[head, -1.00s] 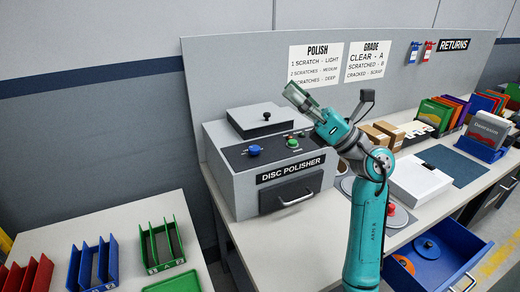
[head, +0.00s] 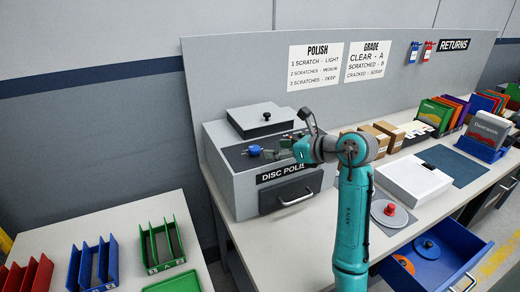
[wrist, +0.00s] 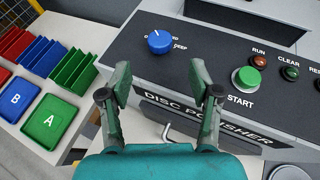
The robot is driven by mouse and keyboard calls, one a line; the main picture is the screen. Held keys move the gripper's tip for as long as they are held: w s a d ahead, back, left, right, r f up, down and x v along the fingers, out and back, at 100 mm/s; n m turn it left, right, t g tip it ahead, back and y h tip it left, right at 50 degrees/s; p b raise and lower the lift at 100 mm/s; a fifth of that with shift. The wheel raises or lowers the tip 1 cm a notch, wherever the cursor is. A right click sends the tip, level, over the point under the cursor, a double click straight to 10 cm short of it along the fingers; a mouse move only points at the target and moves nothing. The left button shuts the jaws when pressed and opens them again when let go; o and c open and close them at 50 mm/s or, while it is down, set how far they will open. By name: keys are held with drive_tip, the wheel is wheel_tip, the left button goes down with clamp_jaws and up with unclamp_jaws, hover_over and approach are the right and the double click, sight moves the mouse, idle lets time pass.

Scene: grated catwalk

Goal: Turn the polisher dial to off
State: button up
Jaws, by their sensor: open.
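The blue dial (wrist: 160,42) is on the dark top panel of the grey disc polisher (head: 232,188). In the wrist view a small white mark shows on it, and "DEEP" reads to its right; the other lettering is partly covered by the knob. The dial also shows in the head view (head: 254,150). My gripper (wrist: 158,76) is open and empty, its two fingers spread either side of the dial's line and short of it, over the panel's front edge. In the head view my gripper (head: 270,154) is just right of the dial, low over the panel.
A green START button (wrist: 246,79), a red RUN lamp (wrist: 260,61) and a green CLEAR lamp (wrist: 290,73) are right of the dial. The polisher's lid (head: 262,119) rises behind the panel. A drawer handle (head: 295,198) sticks out at the front. Trays (wrist: 49,122) stand left.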

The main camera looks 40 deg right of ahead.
sight(257, 149)
drive_tip(key=x, duration=0.7)
drive_tip(key=shift+w, duration=0.25)
drive_tip(key=c, duration=1.1)
drive_tip(key=shift+d+n+y, duration=0.15)
drive_tip(key=shift+n+y, duration=0.45)
drive_tip(key=shift+y, duration=0.1)
drive_tip(key=shift+c, duration=0.2)
drive_tip(key=shift+n+g+y, duration=0.4)
drive_tip(key=shift+n+y, duration=0.4)
drive_tip(key=shift+y, duration=0.1)
